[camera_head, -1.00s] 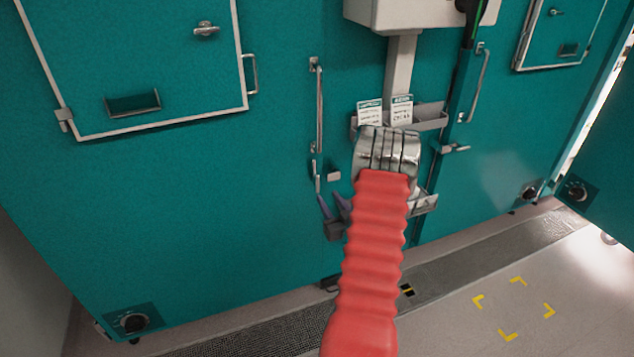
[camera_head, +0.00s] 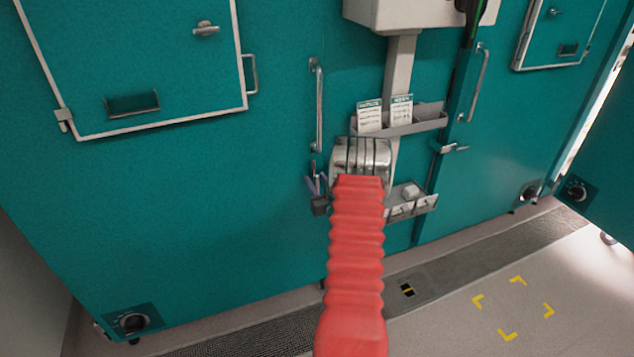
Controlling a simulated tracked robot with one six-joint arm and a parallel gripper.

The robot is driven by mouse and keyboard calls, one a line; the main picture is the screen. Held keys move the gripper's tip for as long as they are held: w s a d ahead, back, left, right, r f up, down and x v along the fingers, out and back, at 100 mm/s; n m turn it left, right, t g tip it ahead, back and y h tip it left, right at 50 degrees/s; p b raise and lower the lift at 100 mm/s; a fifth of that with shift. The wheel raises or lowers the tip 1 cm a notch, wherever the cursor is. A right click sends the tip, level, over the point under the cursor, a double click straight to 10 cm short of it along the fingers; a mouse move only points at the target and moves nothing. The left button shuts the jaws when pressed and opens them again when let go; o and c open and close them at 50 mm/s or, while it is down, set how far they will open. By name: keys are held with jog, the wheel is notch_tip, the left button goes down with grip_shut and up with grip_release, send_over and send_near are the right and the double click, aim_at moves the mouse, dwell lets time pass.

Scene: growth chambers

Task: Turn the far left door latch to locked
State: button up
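The left teal door has a long vertical handle (camera_head: 319,105). Below its lower end is a small metal latch lever (camera_head: 315,166), which hangs about vertical. My gripper (camera_head: 316,181) is at this lever, with its two dark fingers pointing up and apart, one to each side of it. The fingers are open; whether they touch the lever I cannot tell. My silver wrist and red sleeve cover the area just right of the latch.
A framed hatch (camera_head: 140,65) is at upper left.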

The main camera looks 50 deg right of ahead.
jog(key=shift+c, duration=0.3)
grip_shut()
dwell(0.3)
